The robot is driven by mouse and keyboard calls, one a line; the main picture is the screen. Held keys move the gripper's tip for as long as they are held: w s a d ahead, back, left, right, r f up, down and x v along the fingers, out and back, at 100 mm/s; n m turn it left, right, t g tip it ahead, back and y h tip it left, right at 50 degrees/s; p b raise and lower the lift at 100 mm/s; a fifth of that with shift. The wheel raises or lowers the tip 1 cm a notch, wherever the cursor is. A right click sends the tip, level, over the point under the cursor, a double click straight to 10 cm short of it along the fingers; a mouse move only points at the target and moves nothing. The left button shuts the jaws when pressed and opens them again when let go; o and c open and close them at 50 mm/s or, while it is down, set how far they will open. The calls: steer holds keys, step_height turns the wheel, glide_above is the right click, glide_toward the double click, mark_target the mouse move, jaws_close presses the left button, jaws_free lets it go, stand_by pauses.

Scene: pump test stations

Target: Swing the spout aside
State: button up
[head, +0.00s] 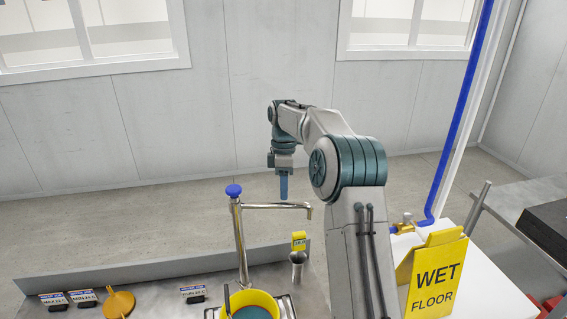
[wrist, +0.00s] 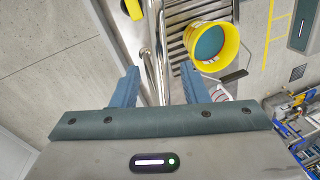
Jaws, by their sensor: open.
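The spout (head: 270,206) is a thin metal tube. It reaches right from the top of a metal post (head: 241,245) with a blue knob (head: 234,190), and its tip bends down at the right end. My gripper (head: 284,198) points down at the spout's horizontal tube, near its outer half. In the wrist view, the open fingers (wrist: 160,90) stand apart on either side of shiny metal tubing (wrist: 160,45). I cannot tell whether either finger touches it. A yellow bucket (head: 233,296) with teal contents stands below the spout, and also shows in the wrist view (wrist: 235,45).
An orange funnel (head: 118,303) and several small label signs (head: 83,298) are at the left. A yellow wet floor sign (head: 436,278) stands at the right, near a blue pipe (head: 463,110).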

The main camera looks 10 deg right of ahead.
step_height(320, 180, up, 10)
steer(key=w, duration=0.2)
steer(key=shift+d+p, duration=0.2)
steer(key=shift+p, duration=0.15)
steer(key=s+a+r+m+t+h+b, duration=0.15)
steer(key=s+m, duration=0.25)
steer(key=s, duration=0.5)
steer(key=s+a+m+t+y+b, duration=0.15)
steer(key=s+m, duration=0.25)
steer(key=s, duration=0.5)
steer(key=s+f+m+t+b, duration=0.1)
steer(key=s+f+m, duration=0.2)
steer(key=s+f, duration=0.3)
steer(key=s+f+m+t+b, duration=0.2)
steer(key=s+f+m, duration=0.2)
steer(key=s, duration=0.9)
step_height(320, 180, down, 3)
steer(key=shift+d+f, duration=0.2)
steer(key=shift+d, duration=0.1)
